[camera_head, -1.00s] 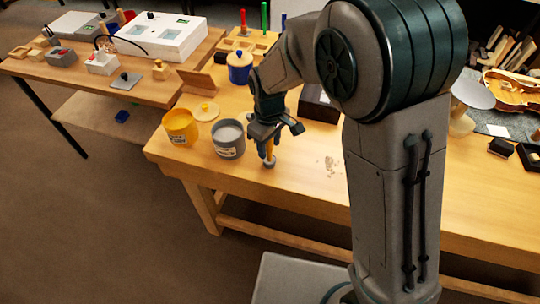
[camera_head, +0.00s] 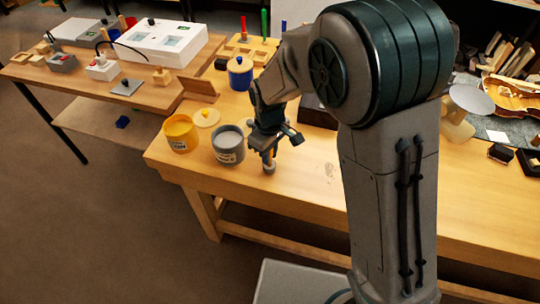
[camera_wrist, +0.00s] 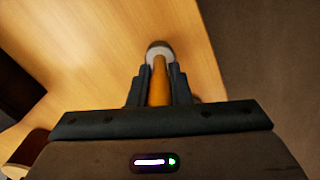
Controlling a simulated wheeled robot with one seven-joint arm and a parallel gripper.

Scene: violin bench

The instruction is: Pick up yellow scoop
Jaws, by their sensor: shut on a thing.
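The yellow scoop (camera_head: 269,161) is upright in my gripper (camera_head: 268,150), at the front of the wooden bench, just right of the grey tub. In the wrist view, the fingers of my gripper (camera_wrist: 159,92) are shut on both sides of the scoop's yellow handle (camera_wrist: 159,80). A pale, greyish round end shows beyond the fingertips, over the wood. The fingers hide part of the handle. I cannot tell whether the lower end touches the bench top.
A grey tub (camera_head: 228,157) with pale contents stands close left of my gripper. A yellow tub (camera_head: 181,146) and its lid (camera_head: 206,117) are further left. A blue lidded pot (camera_head: 240,84) stands behind.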

